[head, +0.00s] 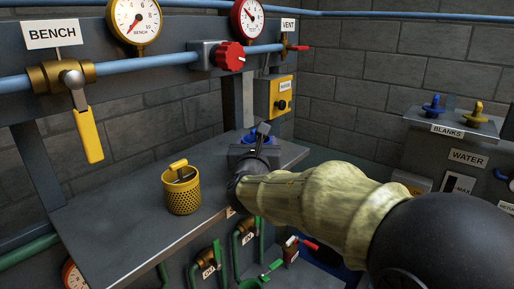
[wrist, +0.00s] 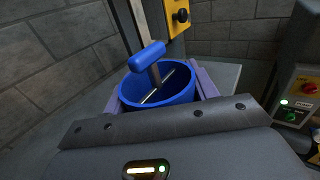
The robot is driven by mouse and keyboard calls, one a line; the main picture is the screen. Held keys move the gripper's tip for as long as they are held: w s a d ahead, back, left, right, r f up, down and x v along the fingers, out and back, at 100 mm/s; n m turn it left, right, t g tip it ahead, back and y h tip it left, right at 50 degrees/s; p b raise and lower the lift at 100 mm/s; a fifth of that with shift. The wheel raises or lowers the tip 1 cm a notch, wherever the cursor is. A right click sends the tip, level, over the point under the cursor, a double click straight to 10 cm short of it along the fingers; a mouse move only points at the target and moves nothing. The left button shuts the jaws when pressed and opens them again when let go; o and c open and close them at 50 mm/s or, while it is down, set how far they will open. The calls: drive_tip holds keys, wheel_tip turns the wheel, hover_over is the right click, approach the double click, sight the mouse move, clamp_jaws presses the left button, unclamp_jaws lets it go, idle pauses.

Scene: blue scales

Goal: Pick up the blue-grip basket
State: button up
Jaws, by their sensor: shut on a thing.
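The blue-grip basket (wrist: 128,92) is a blue round tub with a blue handle (wrist: 148,55) on a grey post and a thin rod inside. In the wrist view it sits between the two pale purple fingers of my gripper (wrist: 158,92), which are shut on its sides. In the head view my gripper (head: 256,148) is at the far right end of the grey bench, and only a little blue of the basket (head: 249,138) shows behind it. I cannot tell whether the basket touches the bench.
A yellow perforated basket (head: 182,196) with a yellow grip stands on the bench (head: 130,225), left of my arm. A yellow-handled valve (head: 88,130) hangs over the bench's back left. A yellow box (head: 281,98) is on the wall behind my gripper. Green pipes run below the front edge.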

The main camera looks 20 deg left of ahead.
wheel_tip(320, 180, up, 10)
drive_tip(key=shift+f+b, duration=0.15)
drive_tip(key=shift+b, duration=0.4)
idle(0.4)
